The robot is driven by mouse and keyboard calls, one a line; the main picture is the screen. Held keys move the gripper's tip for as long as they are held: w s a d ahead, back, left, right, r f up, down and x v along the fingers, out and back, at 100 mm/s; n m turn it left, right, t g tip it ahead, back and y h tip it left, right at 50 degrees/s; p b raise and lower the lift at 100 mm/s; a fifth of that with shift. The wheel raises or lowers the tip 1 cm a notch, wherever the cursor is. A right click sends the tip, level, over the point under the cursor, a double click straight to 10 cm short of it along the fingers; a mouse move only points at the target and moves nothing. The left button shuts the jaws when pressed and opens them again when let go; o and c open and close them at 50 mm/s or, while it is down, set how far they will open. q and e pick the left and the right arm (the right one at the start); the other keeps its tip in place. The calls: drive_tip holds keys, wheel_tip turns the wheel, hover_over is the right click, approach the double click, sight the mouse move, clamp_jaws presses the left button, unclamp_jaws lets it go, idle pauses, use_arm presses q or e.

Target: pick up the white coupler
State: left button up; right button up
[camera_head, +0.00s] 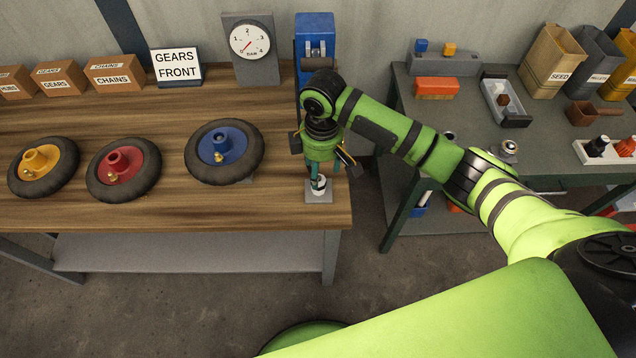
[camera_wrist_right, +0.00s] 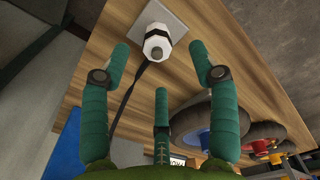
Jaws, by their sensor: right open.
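The white coupler (camera_head: 318,184) stands on a small grey plate (camera_head: 319,197) near the front right corner of the wooden bench. In the right wrist view the white coupler (camera_wrist_right: 157,42) has a dark band, and a black hose or cable runs from it. My right gripper (camera_head: 318,176) is directly above the coupler, pointing down. In the right wrist view its green fingers (camera_wrist_right: 160,75) are spread, with the coupler ahead between the tips and apparently not gripped. Its gap to the coupler is hard to judge. My left gripper is out of view.
Wheels with blue (camera_head: 224,152), red (camera_head: 124,168) and yellow (camera_head: 43,167) hubs lie left on the bench. A dial gauge (camera_head: 250,42) and a blue device (camera_head: 315,33) stand behind. A grey side table (camera_head: 440,120) with bins and trays is to the right, across a gap.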

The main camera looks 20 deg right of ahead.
sight(320, 180)
drive_tip(key=shift+w+d+r, duration=0.15)
drive_tip(key=shift+d+r, duration=0.05)
drive_tip(key=shift+d, duration=0.1)
drive_tip(key=shift+w+a+f+p, duration=0.1)
drive_tip(key=shift+f+p, duration=0.2)
drive_tip(key=shift+f, duration=1.45)
drive_tip(key=shift+w+a+f+p, duration=0.1)
drive_tip(key=shift+f+p, duration=0.15)
drive_tip(key=shift+f, duration=1.45)
drive_tip(key=c, duration=1.2)
